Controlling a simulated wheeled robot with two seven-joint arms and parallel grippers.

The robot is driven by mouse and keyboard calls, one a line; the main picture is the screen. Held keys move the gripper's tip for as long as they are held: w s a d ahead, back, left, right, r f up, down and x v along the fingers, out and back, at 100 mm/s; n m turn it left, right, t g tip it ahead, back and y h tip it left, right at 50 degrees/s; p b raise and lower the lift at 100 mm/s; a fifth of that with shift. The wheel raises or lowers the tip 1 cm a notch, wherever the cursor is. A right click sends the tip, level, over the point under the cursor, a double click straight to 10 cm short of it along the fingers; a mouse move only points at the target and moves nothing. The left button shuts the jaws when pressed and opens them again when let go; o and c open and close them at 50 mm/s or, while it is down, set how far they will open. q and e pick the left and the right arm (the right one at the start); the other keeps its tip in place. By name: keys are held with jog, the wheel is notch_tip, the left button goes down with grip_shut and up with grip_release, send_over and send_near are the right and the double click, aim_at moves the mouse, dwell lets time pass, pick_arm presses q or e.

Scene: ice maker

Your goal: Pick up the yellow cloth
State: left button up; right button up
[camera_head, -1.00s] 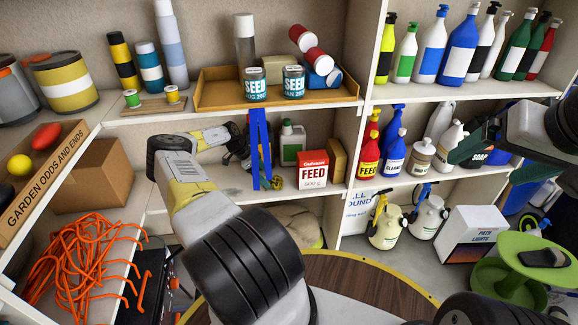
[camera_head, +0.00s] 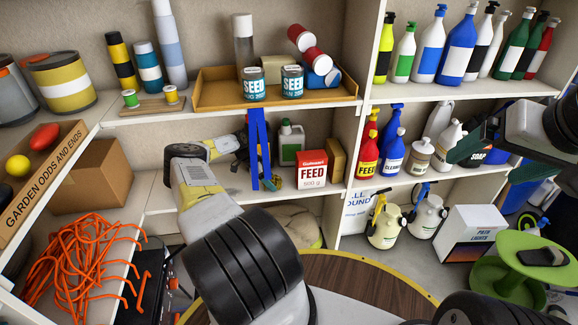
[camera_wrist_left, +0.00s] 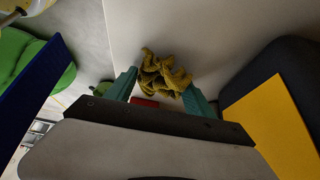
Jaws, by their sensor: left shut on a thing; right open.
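The yellow cloth (camera_wrist_left: 163,73) is a crumpled, mustard-coloured bundle between the two teal fingers of my left gripper (camera_wrist_left: 160,82) in the left wrist view. The fingers are shut on it. In the head view my left gripper (camera_head: 241,158) is a dark shape reaching into the middle shelf, behind the hanging blue thing, and its fingertips are hard to make out. My right gripper (camera_head: 492,153) is at the right in the head view, with its teal fingers apart and empty, in front of the shelf by the soap.
The blue hanging thing (camera_head: 259,150) is close to my left gripper. The green-and-white bottle (camera_head: 291,143) and red feed box (camera_head: 312,169) stand just right of it. A wooden tray (camera_head: 216,92) with seed tins is above. Orange cord (camera_head: 82,262) lies at lower left.

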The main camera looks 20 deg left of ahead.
aim_at(274, 179)
pick_arm(q)
jog(key=shift+r, duration=0.1)
jog(key=shift+c, duration=0.2)
jog(key=shift+r, duration=0.5)
notch_tip(274, 179, up, 2)
jog(key=shift+r, duration=0.1)
jog(key=shift+s+a, duration=0.3)
jog(key=shift+a, duration=0.3)
jog(key=s+a, duration=0.3)
jog(key=a, duration=0.1)
jog(key=s+a, duration=0.3)
jog(key=a, duration=0.2)
jog(key=s+a, duration=0.2)
jog(key=a, duration=0.3)
jog(key=shift+s+a, duration=0.1)
jog(key=shift+s, duration=0.3)
